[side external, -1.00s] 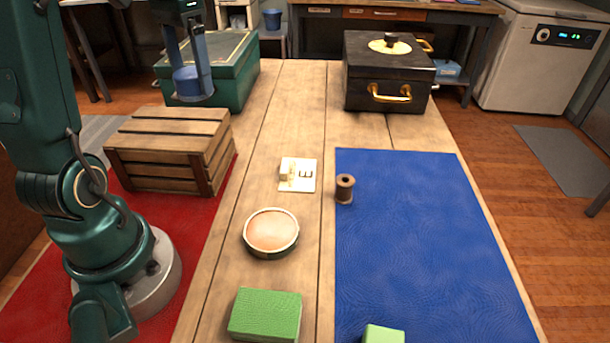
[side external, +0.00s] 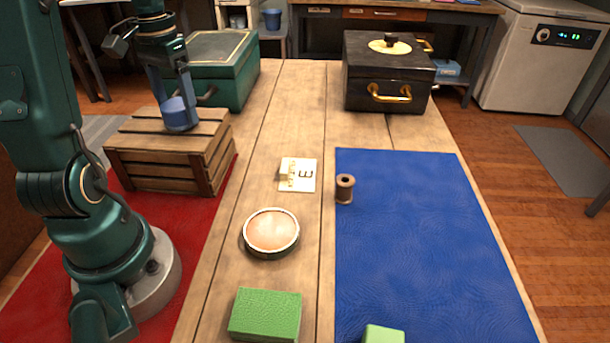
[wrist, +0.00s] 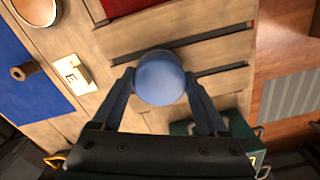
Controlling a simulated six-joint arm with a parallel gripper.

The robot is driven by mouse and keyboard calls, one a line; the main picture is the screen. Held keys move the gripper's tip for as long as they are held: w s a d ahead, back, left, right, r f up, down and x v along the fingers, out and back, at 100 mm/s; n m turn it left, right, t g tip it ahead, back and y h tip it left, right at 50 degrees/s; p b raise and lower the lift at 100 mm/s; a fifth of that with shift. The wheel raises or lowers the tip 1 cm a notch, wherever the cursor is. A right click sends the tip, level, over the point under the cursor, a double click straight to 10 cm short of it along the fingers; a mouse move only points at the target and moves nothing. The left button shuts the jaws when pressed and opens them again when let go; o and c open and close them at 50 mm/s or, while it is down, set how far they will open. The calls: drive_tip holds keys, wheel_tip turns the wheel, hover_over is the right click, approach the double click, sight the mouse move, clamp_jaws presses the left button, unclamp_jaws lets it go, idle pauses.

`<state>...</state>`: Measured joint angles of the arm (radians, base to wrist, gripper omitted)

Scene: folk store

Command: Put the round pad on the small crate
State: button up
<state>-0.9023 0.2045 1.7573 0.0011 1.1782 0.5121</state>
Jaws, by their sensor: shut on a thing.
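The blue round pad (side external: 180,115) is between the fingers of my gripper (side external: 176,100), which is shut on it. In the side view the pad is at the top of the small wooden crate (side external: 150,147), over its slats towards the back right. I cannot tell whether its underside touches the slats. In the wrist view the pad (wrist: 160,78) sits between both fingertips (wrist: 160,85), with the slatted crate top (wrist: 215,45) beneath it. The pad hides the slats right below it.
A green chest (side external: 225,70) stands close behind the crate. A black box with a gold handle (side external: 388,75) is at the back.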

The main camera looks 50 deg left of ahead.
sight(176, 104)
drive_tip(key=shift+f, duration=0.2)
drive_tip(key=shift+f, duration=0.15)
drive_tip(key=o, duration=1.4)
wheel_tip(176, 104, up, 12)
drive_tip(key=s+d+f+m+t, duration=0.1)
drive_tip(key=d+f+t, duration=0.1)
drive_tip(key=d, duration=0.5)
drive_tip(key=s+d+f+m+t, duration=0.1)
drive_tip(key=d+f+m, duration=0.1)
drive_tip(key=d, duration=0.5)
drive_tip(key=s+d+f+m+t, duration=0.1)
drive_tip(key=d+f+t, duration=0.1)
drive_tip(key=d+f, duration=0.2)
drive_tip(key=shift+s+d+f+t, duration=0.1)
drive_tip(key=shift+d+t, duration=0.05)
drive_tip(key=shift+d, duration=0.8)
drive_tip(key=shift+s+d+t, duration=0.1)
drive_tip(key=shift+d+t, duration=0.05)
drive_tip(key=shift+d, duration=0.8)
